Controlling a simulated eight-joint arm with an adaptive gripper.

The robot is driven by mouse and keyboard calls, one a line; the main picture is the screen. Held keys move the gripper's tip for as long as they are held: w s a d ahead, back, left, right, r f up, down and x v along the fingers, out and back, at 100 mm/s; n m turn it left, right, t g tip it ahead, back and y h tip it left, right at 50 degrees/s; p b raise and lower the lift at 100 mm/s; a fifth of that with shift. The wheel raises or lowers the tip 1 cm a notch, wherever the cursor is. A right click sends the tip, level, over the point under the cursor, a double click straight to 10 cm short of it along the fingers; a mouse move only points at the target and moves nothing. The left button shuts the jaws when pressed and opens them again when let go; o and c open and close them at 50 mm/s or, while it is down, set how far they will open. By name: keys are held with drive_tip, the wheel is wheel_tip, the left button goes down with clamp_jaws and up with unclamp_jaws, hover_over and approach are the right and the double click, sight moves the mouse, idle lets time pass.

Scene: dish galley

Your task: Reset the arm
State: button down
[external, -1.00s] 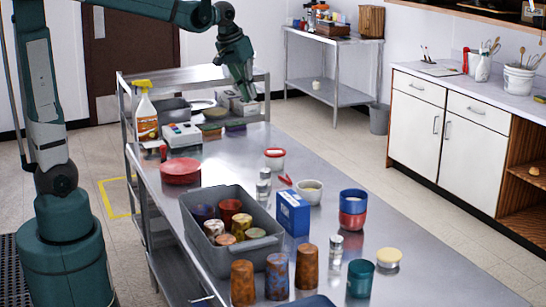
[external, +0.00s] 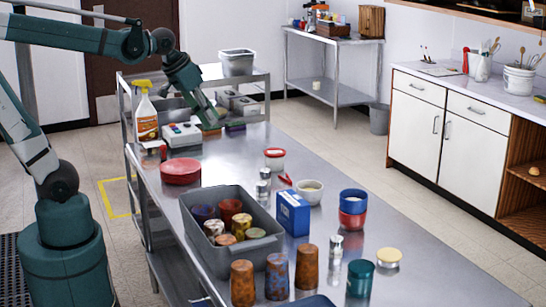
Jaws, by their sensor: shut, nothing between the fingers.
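My teal arm reaches in from the left, bent at the elbow, with its wrist angled down. My gripper (external: 210,119) is shut and empty, over the far end of the steel table (external: 350,210). In the picture it overlaps the sponges (external: 235,128) and is just right of the white box with coloured buttons (external: 182,135). I cannot tell its exact height above them.
A spray bottle (external: 146,116) and a red round container (external: 181,171) stand near the gripper. A grey bin (external: 237,62) sits on the shelf behind. A grey tub (external: 270,243) of cups, a blue box (external: 293,213) and bowls (external: 352,207) stand nearer.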

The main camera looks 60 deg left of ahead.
drive_tip(key=s+d+f+m+t+b, duration=0.1)
drive_tip(key=s+d+f, duration=0.2)
drive_tip(key=s+f, duration=0.4)
drive_tip(key=s, duration=0.3)
drive_tip(key=shift+d+m, duration=0.35)
drive_tip(key=shift+m, duration=0.05)
